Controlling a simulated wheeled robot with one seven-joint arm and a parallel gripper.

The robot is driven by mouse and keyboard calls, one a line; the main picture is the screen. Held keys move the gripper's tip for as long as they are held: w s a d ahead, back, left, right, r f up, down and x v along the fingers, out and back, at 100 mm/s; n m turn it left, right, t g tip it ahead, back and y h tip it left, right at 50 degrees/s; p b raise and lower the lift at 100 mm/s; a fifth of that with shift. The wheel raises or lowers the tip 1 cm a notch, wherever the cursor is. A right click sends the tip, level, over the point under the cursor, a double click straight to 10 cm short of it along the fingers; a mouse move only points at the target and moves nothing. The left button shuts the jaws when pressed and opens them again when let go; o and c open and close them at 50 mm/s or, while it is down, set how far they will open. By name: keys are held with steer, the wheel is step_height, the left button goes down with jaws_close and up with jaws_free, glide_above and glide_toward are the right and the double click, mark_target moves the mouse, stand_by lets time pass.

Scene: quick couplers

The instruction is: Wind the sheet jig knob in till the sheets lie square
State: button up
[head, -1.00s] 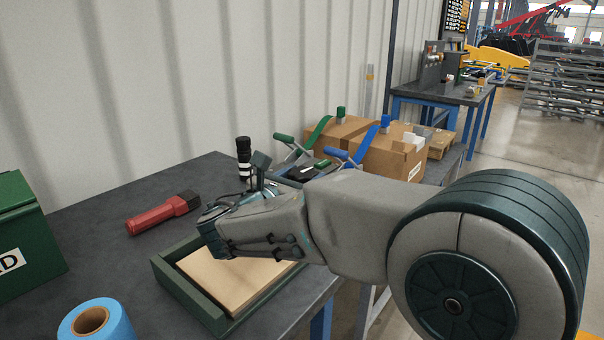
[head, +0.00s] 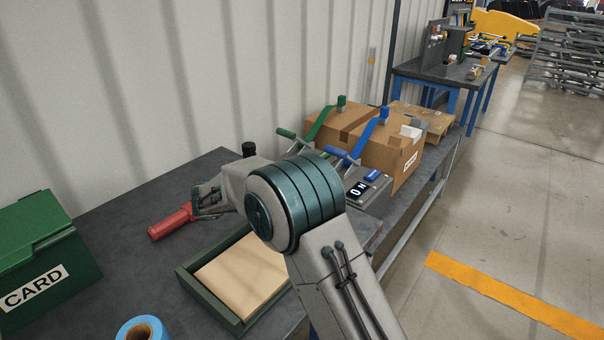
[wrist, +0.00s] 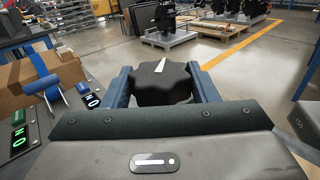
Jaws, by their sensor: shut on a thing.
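In the wrist view my gripper (wrist: 163,78) is shut, its two blue fingers on either side of a black lobed knob (wrist: 160,92). A white pointer mark on top of the knob leans slightly to the right. In the head view my arm hides the fingers and the knob. A green tray (head: 206,299) on the bench holds pale sheet-like stock (head: 242,277), close to square with its walls. I cannot tell whether this tray is the sheet jig, and no link to the knob shows.
A red torch (head: 170,222), a blue roll (head: 140,330) and a green CARD box (head: 45,255) lie on the left of the bench. Cardboard boxes (head: 385,155), levers and an ON switch panel (head: 365,190) stand to the right. Open floor (head: 510,190) lies beyond.

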steer(key=shift+w+r+m+g+p, duration=0.1)
steer(key=shift+m+g+p, duration=0.95)
steer(key=shift+p, duration=1.25)
steer(key=shift+s+r+m+g+p, duration=0.1)
steer(key=shift+m+g+p, duration=0.5)
steer(key=shift+g+p, duration=1.25)
steer(key=shift+w+r+m+g+p, duration=0.1)
steer(key=shift+m+g+p, duration=0.75)
steer(key=shift+p, duration=1.85)
steer(key=shift+g+p, duration=0.25)
steer(key=shift+p, duration=0.3)
steer(key=m+g+p, duration=0.1)
steer(key=p, duration=0.2)
steer(key=shift+f+g+y, duration=0.15)
steer(key=shift+g+y, duration=0.25)
steer(key=shift+f+m+g+p, duration=0.2)
steer(key=shift+m+g+p, duration=0.15)
steer(key=shift+p, duration=0.2)
steer(key=o, duration=1)
steer(key=shift+r, duration=0.15)
